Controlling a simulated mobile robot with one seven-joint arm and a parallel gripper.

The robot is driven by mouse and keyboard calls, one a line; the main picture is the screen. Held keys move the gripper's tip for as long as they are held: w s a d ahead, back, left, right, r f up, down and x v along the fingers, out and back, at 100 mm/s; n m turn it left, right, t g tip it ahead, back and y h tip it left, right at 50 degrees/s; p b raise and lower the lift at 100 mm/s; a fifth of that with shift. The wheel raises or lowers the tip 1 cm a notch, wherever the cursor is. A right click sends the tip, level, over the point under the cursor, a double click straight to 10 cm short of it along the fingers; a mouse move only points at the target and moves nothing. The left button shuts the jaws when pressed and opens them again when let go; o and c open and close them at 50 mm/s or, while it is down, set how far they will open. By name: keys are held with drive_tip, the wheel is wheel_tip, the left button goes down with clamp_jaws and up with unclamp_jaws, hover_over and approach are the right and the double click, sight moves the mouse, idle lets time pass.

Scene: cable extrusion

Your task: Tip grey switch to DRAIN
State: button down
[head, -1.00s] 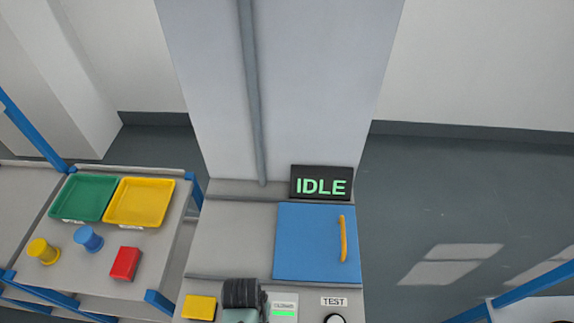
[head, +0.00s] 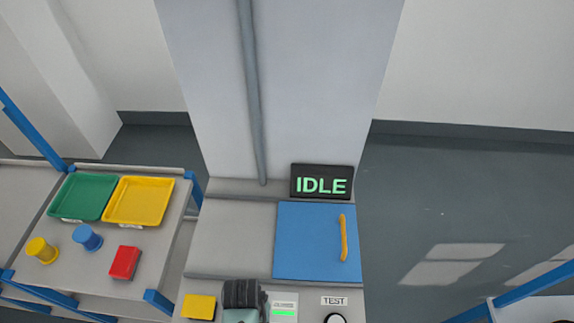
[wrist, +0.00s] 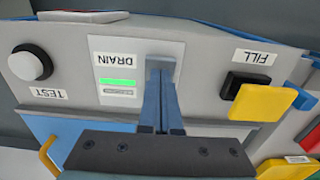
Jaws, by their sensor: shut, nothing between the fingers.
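The grey switch (wrist: 161,63) appears in the wrist view as a grey piece on the light panel, right at my fingertips. My gripper (wrist: 162,92) is shut with its fingers together, and nothing is held between them. The tips overlap the switch's lower part; I cannot tell whether they touch it. The DRAIN label (wrist: 115,58) shows upside down just left of the switch, with a lit green bar (wrist: 117,82) below it. In the head view my arm's end covers the switch.
The display (head: 322,182) reads IDLE. A blue door (head: 308,242) has a yellow handle (head: 343,238). In the wrist view, the TEST knob (wrist: 30,65) is left and a yellow paddle (wrist: 262,101) near FILL (wrist: 253,56) is right. A side table holds trays (head: 140,202).

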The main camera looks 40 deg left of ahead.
drive_tip(key=shift+f+b, duration=0.35)
drive_tip(key=shift+f, duration=0.2)
drive_tip(key=shift+r, duration=0.1)
wheel_tip(320, 180, up, 7)
drive_tip(key=p, duration=0.7)
idle(0.7)
